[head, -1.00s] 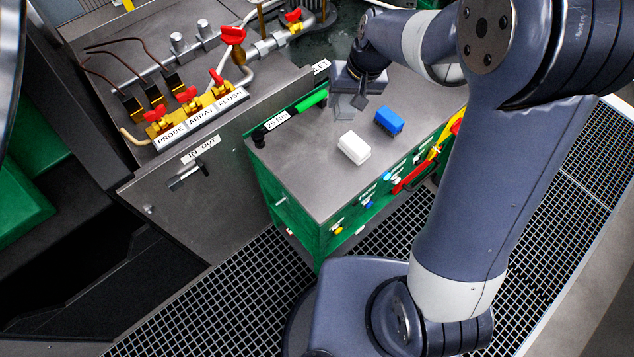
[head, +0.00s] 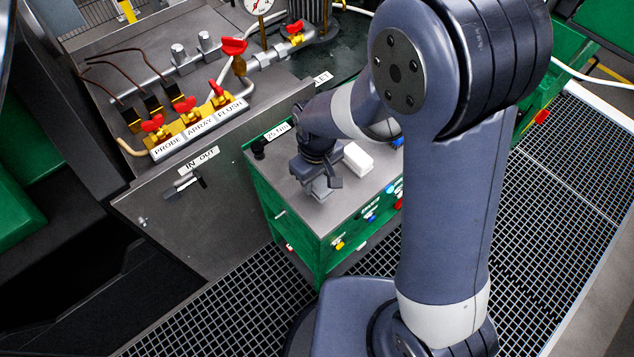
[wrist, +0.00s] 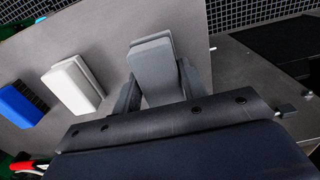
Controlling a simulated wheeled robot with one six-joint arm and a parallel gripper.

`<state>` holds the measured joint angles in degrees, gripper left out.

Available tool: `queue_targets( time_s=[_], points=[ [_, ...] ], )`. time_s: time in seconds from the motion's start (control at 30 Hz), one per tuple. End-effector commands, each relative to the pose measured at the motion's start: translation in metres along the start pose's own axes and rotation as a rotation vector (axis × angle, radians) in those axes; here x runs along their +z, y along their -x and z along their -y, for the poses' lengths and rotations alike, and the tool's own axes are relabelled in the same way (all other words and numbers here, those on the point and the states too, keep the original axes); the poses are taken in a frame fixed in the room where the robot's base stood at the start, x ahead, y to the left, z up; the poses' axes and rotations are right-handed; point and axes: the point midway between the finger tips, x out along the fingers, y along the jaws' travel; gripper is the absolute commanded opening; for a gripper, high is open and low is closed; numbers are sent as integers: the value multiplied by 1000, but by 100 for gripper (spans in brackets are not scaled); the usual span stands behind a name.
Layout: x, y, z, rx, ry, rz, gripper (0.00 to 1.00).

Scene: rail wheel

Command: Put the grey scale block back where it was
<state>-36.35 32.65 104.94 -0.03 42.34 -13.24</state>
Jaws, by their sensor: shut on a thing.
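My gripper (head: 320,186) is over the near left part of the green cabinet's grey top (head: 291,193). It is shut on the grey scale block (wrist: 153,72), which stands out between the two fingers in the wrist view. In the head view the block (head: 322,190) is partly hidden by the gripper. I cannot tell whether the block touches the top. A white block (head: 358,158) lies right of the gripper in the head view, and it shows left of the grey block in the wrist view (wrist: 72,86).
A blue block (wrist: 22,104) lies beyond the white one, mostly hidden by my arm in the head view. The valve bench (head: 165,172) with red-handled valves stands left. Bare top surrounds the gripper.

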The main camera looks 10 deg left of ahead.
Motion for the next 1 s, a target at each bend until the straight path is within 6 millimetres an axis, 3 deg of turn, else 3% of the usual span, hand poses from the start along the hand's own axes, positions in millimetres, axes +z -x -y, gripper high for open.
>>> queue_targets(
  time_s=[0.2,0.57,0.6,0.83,1.0],
  points=[
    [1,-25,0,-1,-1,4,22],
    [0,-29,0,-1,-1,1,22],
    [0,-28,0,-1,-1,1,43],
    [0,-27,0,-1,-1,1,62],
    [0,-27,0,-1,-1,1,62]
  ],
)
